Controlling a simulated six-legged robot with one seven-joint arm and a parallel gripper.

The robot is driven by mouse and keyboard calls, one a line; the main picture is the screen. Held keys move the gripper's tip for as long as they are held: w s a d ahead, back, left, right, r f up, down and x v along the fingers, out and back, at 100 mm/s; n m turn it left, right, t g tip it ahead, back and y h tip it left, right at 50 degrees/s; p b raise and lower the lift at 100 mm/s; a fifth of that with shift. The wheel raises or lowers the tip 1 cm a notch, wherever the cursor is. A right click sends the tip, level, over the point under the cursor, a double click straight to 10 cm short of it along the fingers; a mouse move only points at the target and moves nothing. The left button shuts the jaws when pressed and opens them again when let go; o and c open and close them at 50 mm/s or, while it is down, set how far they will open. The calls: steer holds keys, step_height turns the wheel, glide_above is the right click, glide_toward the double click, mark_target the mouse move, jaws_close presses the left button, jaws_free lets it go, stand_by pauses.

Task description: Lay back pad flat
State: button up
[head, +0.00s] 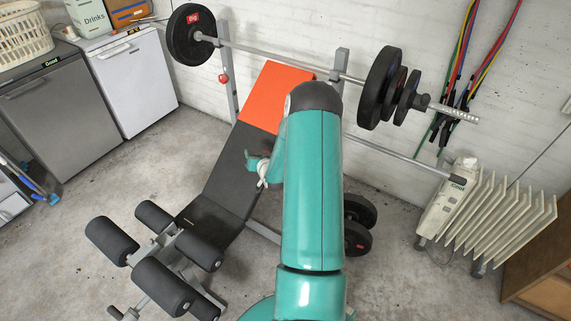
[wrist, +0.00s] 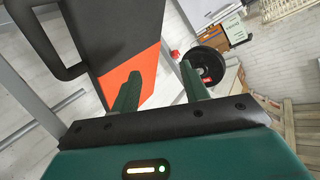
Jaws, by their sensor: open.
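The bench's back pad (head: 232,165) is black with an orange head end and slopes up toward the rack in the head view. My arm covers part of its right side. In the wrist view the back pad (wrist: 115,35) fills the upper left, with a black loop handle (wrist: 45,50) on its side. My gripper (wrist: 161,80) is open, with nothing between its green fingers. In the head view my gripper (head: 257,168) is beside or over the pad's right edge. I cannot tell whether it touches the pad.
A loaded barbell (head: 285,55) rests on the rack above the pad's orange end. The seat (head: 208,222) and foam rollers (head: 165,285) are at the lower left. Plates (head: 358,238) stand right of the bench, and a radiator (head: 490,220) is farther right.

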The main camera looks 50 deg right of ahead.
steer(key=s+d+f+m+h, duration=0.3)
steer(key=s+f, duration=0.3)
steer(key=f, duration=0.1)
steer(key=s+d+f+m+h, duration=0.2)
steer(key=s+f+m+h, duration=0.15)
steer(key=s+f, duration=0.35)
steer(key=shift+y, duration=0.45)
steer(key=x, duration=1.4)
steer(key=shift+a, duration=0.1)
jaws_close()
